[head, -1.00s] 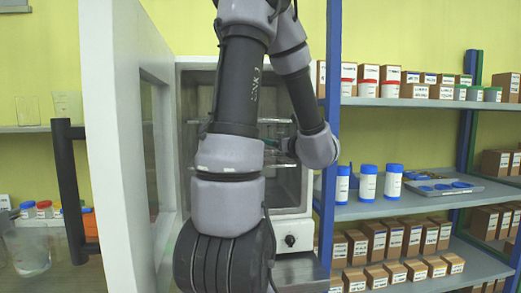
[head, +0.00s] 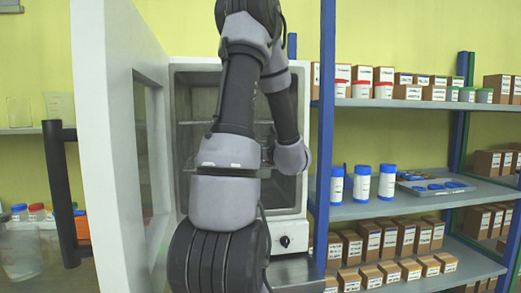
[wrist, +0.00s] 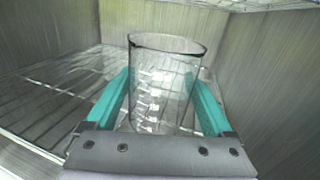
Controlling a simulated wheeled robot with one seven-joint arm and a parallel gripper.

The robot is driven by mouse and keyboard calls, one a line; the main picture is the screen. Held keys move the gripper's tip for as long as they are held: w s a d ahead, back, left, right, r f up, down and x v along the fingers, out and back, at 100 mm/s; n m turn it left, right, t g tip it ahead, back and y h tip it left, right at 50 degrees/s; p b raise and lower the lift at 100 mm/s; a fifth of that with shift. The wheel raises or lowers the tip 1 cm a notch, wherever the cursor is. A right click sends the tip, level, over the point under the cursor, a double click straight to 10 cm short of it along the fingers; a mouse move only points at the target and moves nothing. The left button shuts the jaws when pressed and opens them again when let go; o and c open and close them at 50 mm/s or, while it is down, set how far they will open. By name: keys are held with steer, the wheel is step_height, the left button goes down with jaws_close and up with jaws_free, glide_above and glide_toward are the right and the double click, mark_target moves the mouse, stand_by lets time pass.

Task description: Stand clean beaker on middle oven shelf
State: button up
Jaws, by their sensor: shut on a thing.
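A clear, empty glass beaker (wrist: 165,85) stands upright between the two teal fingers of my gripper (wrist: 160,100) in the wrist view. The fingers are shut on its sides. The beaker is inside the oven, over a wire shelf (wrist: 50,97); I cannot tell whether its base touches the wires. In the head view the oven (head: 290,225) stands open, and my arm reaches into its chamber. My arm hides the gripper and the beaker there.
The open white oven door (head: 103,150) with its black handle (head: 62,190) stands left of my arm. Metal oven walls (wrist: 275,70) are close on the right. A blue-posted rack (head: 420,210) with bottles and boxes stands right of the oven.

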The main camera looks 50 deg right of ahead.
steer(key=shift+f, duration=0.1)
steer(key=o, duration=1.2)
steer(key=shift+c, duration=0.2)
steer(key=shift+s, duration=0.2)
steer(key=v, duration=1.1)
steer(key=shift+s+a, duration=0.25)
steer(key=shift+s, duration=0.05)
steer(key=shift+w, duration=0.1)
